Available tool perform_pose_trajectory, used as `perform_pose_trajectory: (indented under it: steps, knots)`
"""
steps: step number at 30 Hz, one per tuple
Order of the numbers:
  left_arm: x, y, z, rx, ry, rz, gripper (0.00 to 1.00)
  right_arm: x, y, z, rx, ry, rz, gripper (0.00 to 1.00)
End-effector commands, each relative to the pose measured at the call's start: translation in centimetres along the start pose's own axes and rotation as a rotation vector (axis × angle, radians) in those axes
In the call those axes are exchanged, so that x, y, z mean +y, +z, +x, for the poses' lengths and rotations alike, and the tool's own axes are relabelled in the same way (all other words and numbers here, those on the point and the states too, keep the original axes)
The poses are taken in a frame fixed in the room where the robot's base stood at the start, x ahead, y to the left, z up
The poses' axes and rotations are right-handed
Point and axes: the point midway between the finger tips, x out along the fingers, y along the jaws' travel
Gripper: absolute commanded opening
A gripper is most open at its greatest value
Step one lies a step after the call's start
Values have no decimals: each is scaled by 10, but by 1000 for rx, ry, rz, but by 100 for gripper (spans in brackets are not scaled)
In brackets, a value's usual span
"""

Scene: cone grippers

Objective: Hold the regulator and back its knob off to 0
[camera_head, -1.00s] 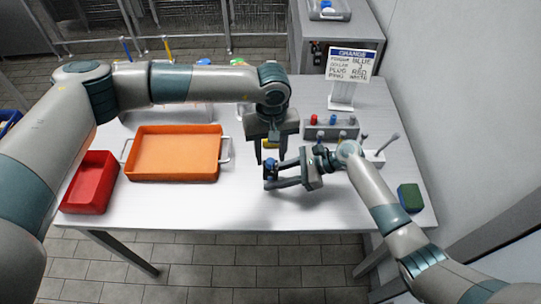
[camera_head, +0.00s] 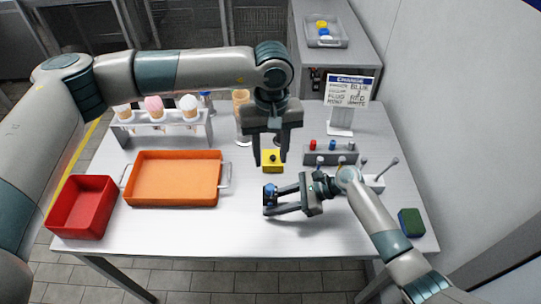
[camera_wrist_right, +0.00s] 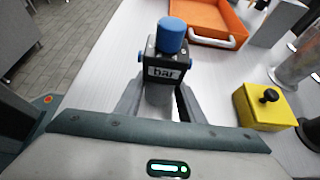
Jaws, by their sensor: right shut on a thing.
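The regulator (camera_wrist_right: 165,68) is a small dark block with a "bar" label, blue side caps and a blue knob (camera_wrist_right: 172,36) on top. My right gripper (camera_head: 277,200) is shut on the regulator, which also shows small in the head view (camera_head: 269,197), near the middle of the table. The knob is clear of both grippers, and I cannot read its setting. My left gripper (camera_head: 271,162) is open and empty, pointing down. It is above and behind the regulator, in front of the yellow block in the head view.
The yellow block with a black knob (camera_head: 271,167) stands beyond the regulator. An orange tray (camera_head: 173,200) and red bin (camera_head: 83,207) are to the left, a cone rack (camera_head: 165,129) behind. A grey block with coloured pegs (camera_head: 330,156) and a sign (camera_head: 347,90) stand right.

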Motion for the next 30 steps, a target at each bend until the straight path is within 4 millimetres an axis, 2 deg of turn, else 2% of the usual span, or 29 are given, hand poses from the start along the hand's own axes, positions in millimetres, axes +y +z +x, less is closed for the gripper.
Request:
perform_pose_trajectory:
  steps: [5,6,8,9,22,26,30]
  knots:
    - [0,0,0,0,0,0,39,0,0,0,0,0,0,23]
    - [0,0,0,0,0,0,39,0,0,0,0,0,0,40]
    - [0,0,0,0,0,0,39,0,0,0,0,0,0,54]
    - [0,0,0,0,0,0,39,0,0,0,0,0,0,57]
    - [0,0,0,0,1,0,39,0,0,-6,1,-1,0,57]
    - [0,0,0,0,1,0,39,0,-1,-17,1,-2,0,57]
    - [0,0,0,0,1,0,39,0,-1,-38,2,-2,0,57]
